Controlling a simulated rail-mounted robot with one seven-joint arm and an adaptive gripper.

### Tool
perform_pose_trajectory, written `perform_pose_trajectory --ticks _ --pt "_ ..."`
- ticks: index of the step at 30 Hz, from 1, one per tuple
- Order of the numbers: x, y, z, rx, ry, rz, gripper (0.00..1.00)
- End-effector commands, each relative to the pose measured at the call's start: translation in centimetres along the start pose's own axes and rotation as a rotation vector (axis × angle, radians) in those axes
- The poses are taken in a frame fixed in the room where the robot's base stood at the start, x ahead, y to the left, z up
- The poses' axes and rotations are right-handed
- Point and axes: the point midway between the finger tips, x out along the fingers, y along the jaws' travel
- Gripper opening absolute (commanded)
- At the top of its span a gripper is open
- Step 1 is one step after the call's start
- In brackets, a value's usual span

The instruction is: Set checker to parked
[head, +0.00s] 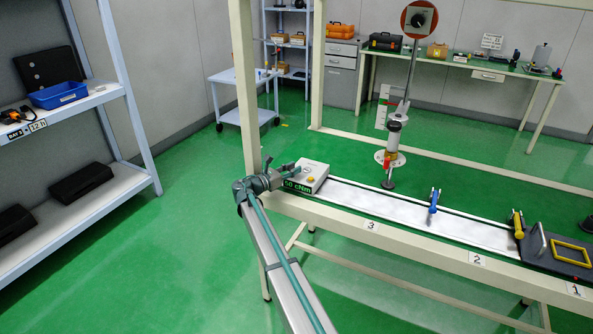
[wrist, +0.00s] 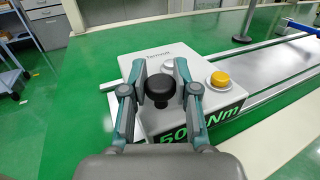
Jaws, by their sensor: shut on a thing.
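The checker is a pale grey box (head: 310,180) with a green "50 cNm" label, sitting at the left end of the bench rail. My gripper (head: 292,172) is at the checker's left side in the head view. In the wrist view, my gripper (wrist: 160,82) has its two fingers closed on either side of the black knob. The fingers hide part of the checker's near face.
A white track (head: 400,212) runs right from the checker, past a blue-handled clamp (head: 433,205) and a yellow one (head: 517,223). A post-mounted tool (head: 393,135) stands behind the track. A shelf (head: 95,98) is at left; green floor lies between.

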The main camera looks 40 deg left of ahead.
Motion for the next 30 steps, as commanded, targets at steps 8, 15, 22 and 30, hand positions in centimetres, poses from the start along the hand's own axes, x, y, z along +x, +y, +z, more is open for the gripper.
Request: perform_pose_trajectory --ticks 8,15,22,30 --pt "-0.2 0.5 0.0 0.001 0.000 0.010 0.00" --pt "-0.2 0.6 0.1 0.001 0.000 0.011 0.52" --pt "-0.1 0.4 0.0 0.001 0.000 0.007 0.53" --pt "-1.6 0.3 0.0 0.001 0.000 0.008 0.53"
